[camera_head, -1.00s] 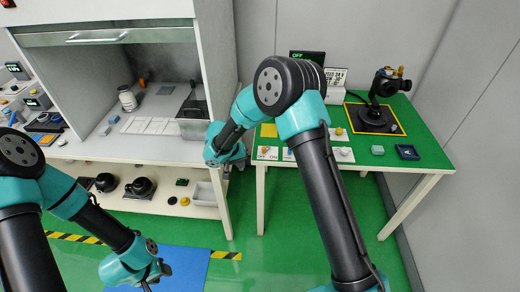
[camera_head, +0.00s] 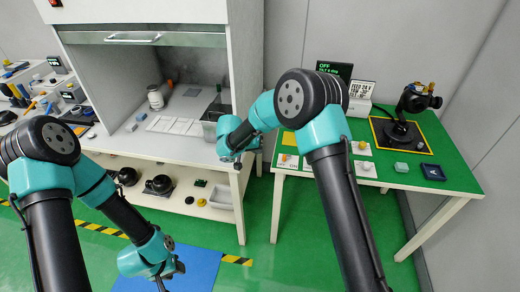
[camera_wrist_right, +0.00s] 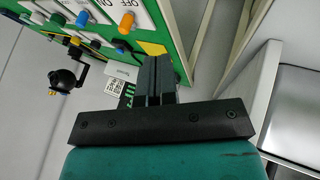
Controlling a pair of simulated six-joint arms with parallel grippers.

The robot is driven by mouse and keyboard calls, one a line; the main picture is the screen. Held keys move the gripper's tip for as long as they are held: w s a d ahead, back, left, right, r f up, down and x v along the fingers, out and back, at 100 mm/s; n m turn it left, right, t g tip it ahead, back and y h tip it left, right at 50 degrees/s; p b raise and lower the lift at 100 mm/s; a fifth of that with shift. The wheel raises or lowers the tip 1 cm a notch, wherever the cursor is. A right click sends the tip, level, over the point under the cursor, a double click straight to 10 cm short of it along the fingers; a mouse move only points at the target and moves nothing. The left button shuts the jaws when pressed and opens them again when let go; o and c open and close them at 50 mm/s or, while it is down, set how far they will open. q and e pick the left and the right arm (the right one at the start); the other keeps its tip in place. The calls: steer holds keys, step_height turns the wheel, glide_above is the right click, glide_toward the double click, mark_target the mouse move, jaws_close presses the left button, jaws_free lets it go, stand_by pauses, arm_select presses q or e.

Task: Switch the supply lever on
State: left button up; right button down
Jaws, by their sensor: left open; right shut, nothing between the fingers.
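A lever panel on the green table carries an orange lever (camera_head: 283,157) beside OFF and ON lettering. In the right wrist view the orange lever (camera_wrist_right: 127,22) stands by the word OFF, with a blue lever (camera_wrist_right: 83,18) farther along. A dark display (camera_head: 334,70) behind the panels reads OFF in green. My right gripper (camera_head: 238,162) is left of the panel, apart from the lever; its shut, empty fingers (camera_wrist_right: 155,80) show in the wrist view. My left gripper (camera_head: 172,270) is open, low over the blue floor mat, its fingers only partly visible.
A gimbal camera (camera_head: 418,100) stands on a yellow-edged black mat at the table's right. A fume hood bench (camera_head: 150,148) stands left, across a narrow gap.

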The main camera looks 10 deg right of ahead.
mark_target(282, 160)
steer(key=d+f, duration=0.4)
steer(key=d, duration=0.1)
steer(key=w+d+f, duration=0.1)
steer(key=d+f, duration=0.1)
steer(key=shift+d+f, duration=0.15)
steer(key=shift+s+d, duration=0.2)
steer(key=shift+d, duration=0.3)
steer(key=shift+a, duration=0.1)
